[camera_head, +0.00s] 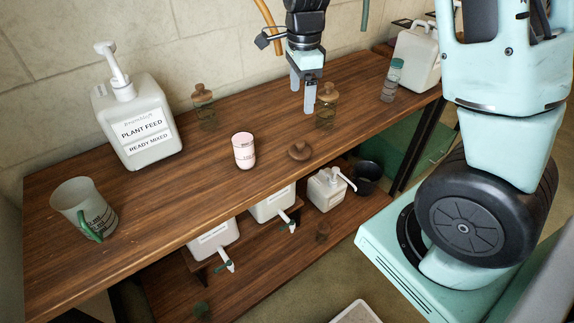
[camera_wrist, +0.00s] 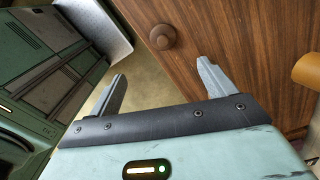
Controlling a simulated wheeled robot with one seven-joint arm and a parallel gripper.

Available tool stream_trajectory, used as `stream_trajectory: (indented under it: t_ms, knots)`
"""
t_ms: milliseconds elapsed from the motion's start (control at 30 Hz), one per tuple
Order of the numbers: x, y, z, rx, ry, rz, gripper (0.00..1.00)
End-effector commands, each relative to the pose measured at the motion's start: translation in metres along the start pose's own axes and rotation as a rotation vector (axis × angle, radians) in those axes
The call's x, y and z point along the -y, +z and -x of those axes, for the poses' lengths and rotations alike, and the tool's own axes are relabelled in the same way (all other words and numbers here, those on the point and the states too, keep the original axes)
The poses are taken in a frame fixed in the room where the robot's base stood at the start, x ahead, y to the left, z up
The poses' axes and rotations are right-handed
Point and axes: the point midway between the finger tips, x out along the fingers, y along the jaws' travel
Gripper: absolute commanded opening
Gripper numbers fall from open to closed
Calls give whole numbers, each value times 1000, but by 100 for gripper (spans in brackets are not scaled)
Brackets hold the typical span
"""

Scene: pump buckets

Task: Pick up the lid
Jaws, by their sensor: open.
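The lid (camera_head: 300,150), a small round brown wooden piece with a knob, lies loose near the front edge of the wooden table. It also shows in the wrist view (camera_wrist: 163,37), beyond and between my fingertips near the table edge. My gripper (camera_head: 303,100) is above the table, behind the lid in the head view. Its grey fingers are spread apart and empty, apart from the lid, as the wrist view (camera_wrist: 160,72) also shows. A glass jar with a brown lid (camera_head: 327,105) stands close to the right of my fingers.
On the tabletop (camera_head: 200,175) stand a pink-white cup (camera_head: 244,151), another lidded jar (camera_head: 204,108), a pump bottle (camera_head: 137,125), a jug (camera_head: 82,207), a clear bottle (camera_head: 391,82) and a white canister (camera_head: 416,58). White containers (camera_head: 327,189) sit on the shelf below.

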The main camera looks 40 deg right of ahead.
Motion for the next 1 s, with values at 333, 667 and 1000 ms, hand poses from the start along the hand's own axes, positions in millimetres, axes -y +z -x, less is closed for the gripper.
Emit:
stream_trajectory:
  t_ms: [333, 667, 1000]
  knots:
    - [2, -4, -58, -5, 5, -31, 83]
    - [2, -4, -115, -3, 2, -28, 83]
    - [4, -6, -146, -3, 3, -29, 83]
